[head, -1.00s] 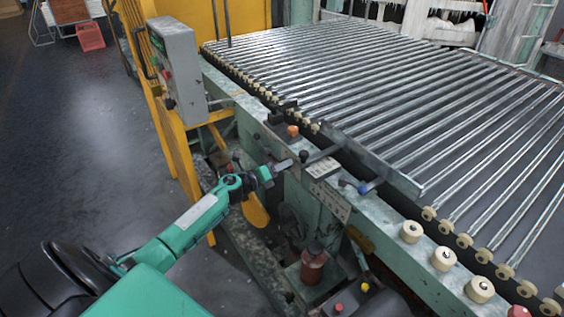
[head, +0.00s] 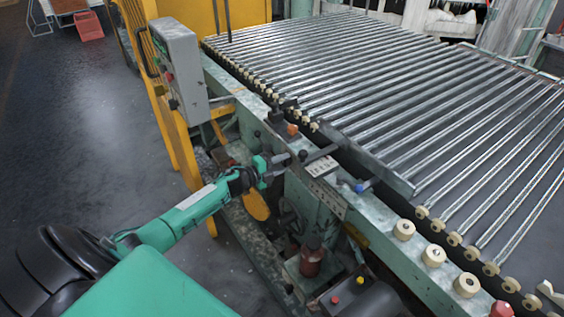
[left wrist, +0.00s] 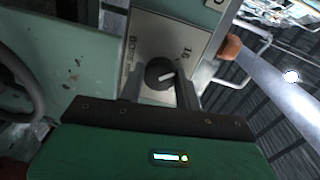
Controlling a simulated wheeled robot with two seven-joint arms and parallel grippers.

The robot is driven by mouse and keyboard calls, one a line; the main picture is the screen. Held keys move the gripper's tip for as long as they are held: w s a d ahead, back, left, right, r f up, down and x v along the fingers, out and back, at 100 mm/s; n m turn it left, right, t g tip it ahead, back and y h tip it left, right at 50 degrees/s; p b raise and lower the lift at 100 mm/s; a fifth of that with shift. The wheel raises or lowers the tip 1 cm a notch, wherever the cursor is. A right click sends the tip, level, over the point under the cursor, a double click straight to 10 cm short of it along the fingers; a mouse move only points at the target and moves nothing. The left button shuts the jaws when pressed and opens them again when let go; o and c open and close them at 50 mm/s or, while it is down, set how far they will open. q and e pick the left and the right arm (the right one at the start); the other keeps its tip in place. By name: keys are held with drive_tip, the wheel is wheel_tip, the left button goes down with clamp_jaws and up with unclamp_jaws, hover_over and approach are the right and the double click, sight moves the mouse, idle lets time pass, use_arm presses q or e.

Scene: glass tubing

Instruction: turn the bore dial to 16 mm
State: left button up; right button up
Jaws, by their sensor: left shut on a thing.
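The bore dial (left wrist: 158,73) is a round black knob with a white pointer mark, on a pale plate (left wrist: 150,38) lettered "BORE" in the left wrist view. The pointer slants right and slightly up; the number 16 (left wrist: 186,53) stands up and right of the knob. I cannot tell whether the pointer lines up exactly with 16. My left gripper (left wrist: 161,88) has a dark finger on each side of the knob and is shut on it. In the head view my left gripper (head: 286,168) reaches the side of the green machine frame; the dial is hidden there. My right gripper is not in view.
A grey control box (head: 180,65) stands at left. The roller bed (head: 400,90) lies beyond the machine frame. A button box (head: 348,295) is below.

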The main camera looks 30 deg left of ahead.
use_arm(q)
drive_tip(key=shift+f+n, duration=0.1)
drive_tip(key=shift+n, duration=0.2)
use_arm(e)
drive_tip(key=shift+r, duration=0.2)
use_arm(q)
drive_tip(key=o, duration=1)
drive_tip(key=shift+c, duration=0.2)
drive_tip(key=shift+s+a, duration=0.1)
drive_tip(key=shift+s, duration=0.05)
drive_tip(key=b+v, duration=0.2)
drive_tip(key=v, duration=1.1)
drive_tip(key=shift+s+a, duration=0.2)
drive_tip(key=shift+s, duration=0.05)
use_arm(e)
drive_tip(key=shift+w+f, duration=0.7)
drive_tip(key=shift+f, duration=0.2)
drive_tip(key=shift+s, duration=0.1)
